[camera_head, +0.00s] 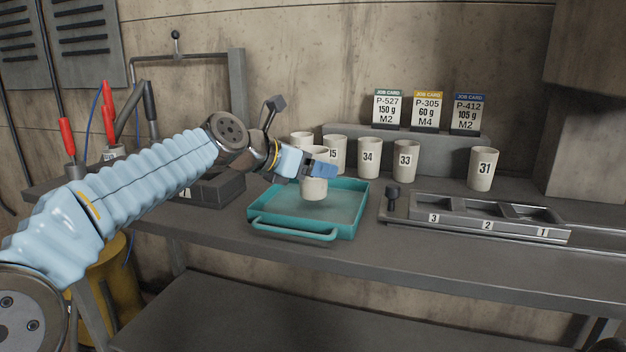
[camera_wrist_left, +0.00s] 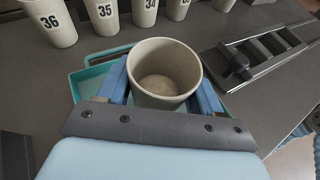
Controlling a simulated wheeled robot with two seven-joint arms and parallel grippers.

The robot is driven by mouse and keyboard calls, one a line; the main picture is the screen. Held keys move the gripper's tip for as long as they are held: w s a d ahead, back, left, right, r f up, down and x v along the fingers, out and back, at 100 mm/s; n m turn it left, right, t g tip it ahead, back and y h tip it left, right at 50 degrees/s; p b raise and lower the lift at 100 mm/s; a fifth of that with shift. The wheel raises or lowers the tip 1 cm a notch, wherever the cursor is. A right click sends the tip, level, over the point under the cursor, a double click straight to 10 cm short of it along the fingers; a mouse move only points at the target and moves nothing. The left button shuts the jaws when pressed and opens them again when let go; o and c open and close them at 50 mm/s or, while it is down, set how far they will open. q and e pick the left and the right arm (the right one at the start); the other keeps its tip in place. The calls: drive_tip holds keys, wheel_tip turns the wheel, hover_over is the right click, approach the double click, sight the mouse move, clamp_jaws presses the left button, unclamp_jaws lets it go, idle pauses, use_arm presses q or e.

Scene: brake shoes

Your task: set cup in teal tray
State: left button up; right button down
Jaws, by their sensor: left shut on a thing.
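A cream cup (camera_head: 314,190) is held upright by my left gripper (camera_head: 308,168) over the teal tray (camera_head: 262,216), toward its back half. In the left wrist view the cup (camera_wrist_left: 164,75) sits between the two blue fingers of my left gripper (camera_wrist_left: 162,88), which are shut on its sides. In the left wrist view the teal tray (camera_wrist_left: 88,82) shows behind and beside the cup. My right gripper is not in view.
Numbered cups 35 (camera_head: 336,153), 34 (camera_head: 369,158), 33 (camera_head: 405,160) and 31 (camera_head: 482,168) stand behind the tray. A grey rack (camera_head: 475,232) with slots 3, 2 and 1 lies to the right. Job cards (camera_head: 426,110) stand on a ledge. A dark bin (camera_head: 215,190) is at left.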

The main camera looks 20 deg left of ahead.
use_arm(q)
wheel_tip(320, 180, down, 2)
drive_tip(key=shift+f, duration=0.1)
drive_tip(key=shift+s, duration=0.1)
drive_tip(key=o, duration=1.2)
drive_tip(key=shift+o, duration=0.2)
